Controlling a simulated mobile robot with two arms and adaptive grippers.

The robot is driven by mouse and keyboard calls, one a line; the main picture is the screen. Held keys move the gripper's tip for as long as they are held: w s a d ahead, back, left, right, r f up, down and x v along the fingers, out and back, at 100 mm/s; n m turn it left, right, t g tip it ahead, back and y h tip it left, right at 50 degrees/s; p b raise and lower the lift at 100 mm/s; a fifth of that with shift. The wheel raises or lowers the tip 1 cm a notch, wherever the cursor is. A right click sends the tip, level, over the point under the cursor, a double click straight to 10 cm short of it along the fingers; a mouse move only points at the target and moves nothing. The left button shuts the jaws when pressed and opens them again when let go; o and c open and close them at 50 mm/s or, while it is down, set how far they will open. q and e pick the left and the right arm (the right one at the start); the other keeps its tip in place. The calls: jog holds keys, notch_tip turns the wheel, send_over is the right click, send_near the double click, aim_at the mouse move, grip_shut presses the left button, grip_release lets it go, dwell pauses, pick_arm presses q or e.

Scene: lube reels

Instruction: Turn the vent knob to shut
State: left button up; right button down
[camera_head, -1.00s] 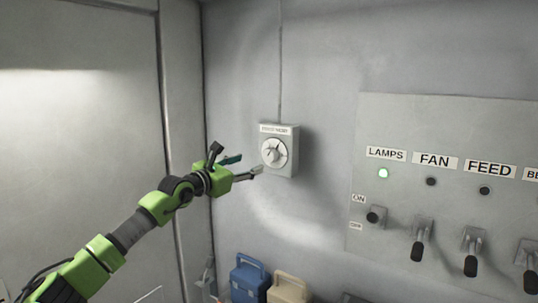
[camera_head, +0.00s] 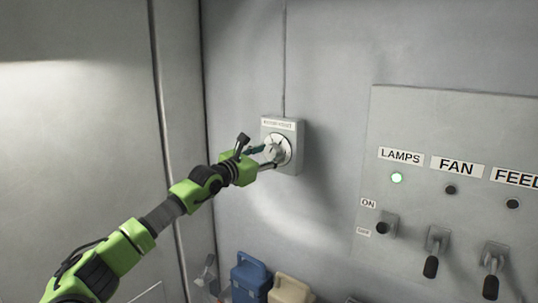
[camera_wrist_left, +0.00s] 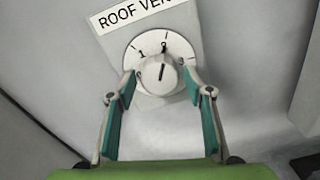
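The vent knob (camera_head: 276,151) is a round pale knob on a white dial, on a grey wall box (camera_head: 291,130). It also shows in the left wrist view (camera_wrist_left: 160,76), under a label (camera_wrist_left: 138,12) reading "ROOF VEN", cut off by the picture edge. The knob's dark pointer line points nearly straight up in that view, toward a small mark on the dial. My left gripper (camera_head: 264,158) is at the dial. In the wrist view its two fingers (camera_wrist_left: 161,88) are apart, one on each side of the knob, with gaps visible. My right gripper is not in view.
A switch panel (camera_head: 455,135) with labels LAMPS, FAN and FEED and several levers is on the wall at right. A blue container (camera_head: 250,277) and a beige one (camera_head: 290,289) stand below. The wall between is clear.

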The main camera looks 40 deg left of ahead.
pick_arm(q)
jog(key=c, duration=0.7)
jog(key=shift+c, duration=0.2)
